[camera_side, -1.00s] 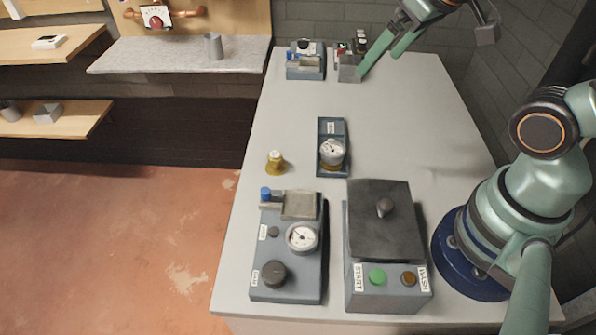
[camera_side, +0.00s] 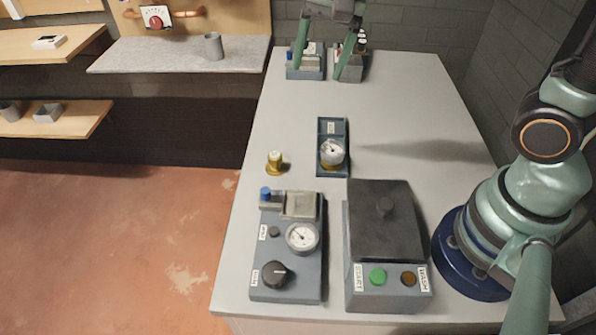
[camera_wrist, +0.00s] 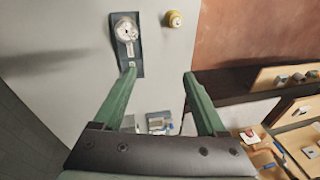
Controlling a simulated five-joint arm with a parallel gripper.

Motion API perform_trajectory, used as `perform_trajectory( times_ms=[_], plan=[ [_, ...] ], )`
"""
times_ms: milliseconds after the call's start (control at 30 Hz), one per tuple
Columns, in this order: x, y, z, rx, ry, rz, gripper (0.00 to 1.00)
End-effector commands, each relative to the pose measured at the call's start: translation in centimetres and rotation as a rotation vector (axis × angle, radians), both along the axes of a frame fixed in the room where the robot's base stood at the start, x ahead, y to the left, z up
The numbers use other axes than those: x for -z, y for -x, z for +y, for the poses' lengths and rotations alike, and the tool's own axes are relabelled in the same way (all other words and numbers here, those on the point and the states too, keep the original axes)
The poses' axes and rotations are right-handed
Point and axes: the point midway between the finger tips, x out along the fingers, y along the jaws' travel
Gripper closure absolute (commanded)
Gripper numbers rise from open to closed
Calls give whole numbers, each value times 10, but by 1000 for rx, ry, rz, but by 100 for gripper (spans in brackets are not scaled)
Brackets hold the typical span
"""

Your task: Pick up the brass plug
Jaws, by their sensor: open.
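The brass plug (camera_side: 274,162) stands upright on the grey table, left of the small gauge block, with a pale top on a yellow-brass body. It also shows in the wrist view (camera_wrist: 174,19) at the top, beyond my fingertips. My gripper (camera_side: 318,68) is at the far end of the table, over or in front of the back bins, well away from the plug. In the wrist view my gripper (camera_wrist: 160,72) has its two green fingers wide apart with nothing between them.
The gauge block (camera_side: 332,146) stands just right of the plug. In front are a blue-grey gauge unit (camera_side: 290,260) and a dark-lidded START/WASH box (camera_side: 383,235). The back bins (camera_side: 305,73) stand at the far edge. The table between bins and plug is clear.

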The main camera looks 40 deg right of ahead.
Motion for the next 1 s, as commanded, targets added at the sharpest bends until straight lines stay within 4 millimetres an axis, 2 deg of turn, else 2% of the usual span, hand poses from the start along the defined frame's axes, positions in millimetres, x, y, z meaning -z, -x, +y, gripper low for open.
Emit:
perform_trajectory(
  times_ms=[200, 433, 667, 1000],
  plan=[
    [42, -32, 41, 389, -53, 136, 26],
    [82, -48, 73, 706, -56, 217, 26],
    [102, -51, 81, 809, -51, 236, 26],
    [154, -51, 80, 808, -51, 236, 26]
  ],
)
